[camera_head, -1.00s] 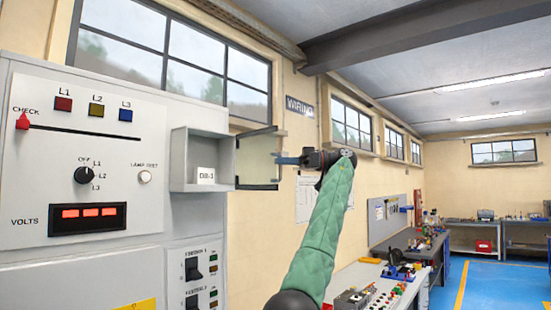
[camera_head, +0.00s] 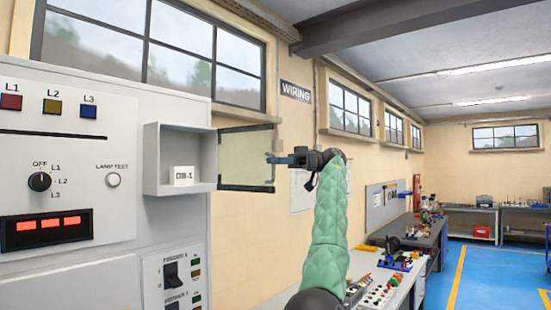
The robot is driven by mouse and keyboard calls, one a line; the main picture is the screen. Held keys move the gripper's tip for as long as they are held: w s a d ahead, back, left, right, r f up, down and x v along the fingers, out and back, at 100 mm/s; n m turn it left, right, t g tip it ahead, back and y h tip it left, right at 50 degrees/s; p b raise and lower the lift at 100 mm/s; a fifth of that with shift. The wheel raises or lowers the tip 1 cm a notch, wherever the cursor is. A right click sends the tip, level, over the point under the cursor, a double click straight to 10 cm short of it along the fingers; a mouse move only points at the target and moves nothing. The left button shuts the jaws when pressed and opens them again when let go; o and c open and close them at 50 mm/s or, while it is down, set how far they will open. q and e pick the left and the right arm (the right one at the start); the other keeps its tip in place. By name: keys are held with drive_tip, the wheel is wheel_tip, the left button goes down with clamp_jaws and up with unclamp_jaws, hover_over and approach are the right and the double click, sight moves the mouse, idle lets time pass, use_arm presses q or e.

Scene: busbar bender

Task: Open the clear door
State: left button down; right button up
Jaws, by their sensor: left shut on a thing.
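The clear door (camera_head: 245,158) is a see-through pane with a dark frame. It stands swung out to the right of the small grey box (camera_head: 178,140) on the panel, and the box's front is uncovered. A white label marked DB-1 (camera_head: 181,175) sits inside the box. My left gripper (camera_head: 272,159) is at the door's free right edge, shut on its edge or handle; its fingers hide the exact contact. My right gripper is not in view.
The grey control panel (camera_head: 60,120) with lamps, a knob and a red display fills the left. A workbench with parts (camera_head: 385,285) stands at lower right. The blue floor (camera_head: 490,270) beyond is clear.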

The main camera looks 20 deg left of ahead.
use_arm(q)
drive_tip(key=shift+a+f, duration=0.25)
drive_tip(key=shift+f, duration=0.05)
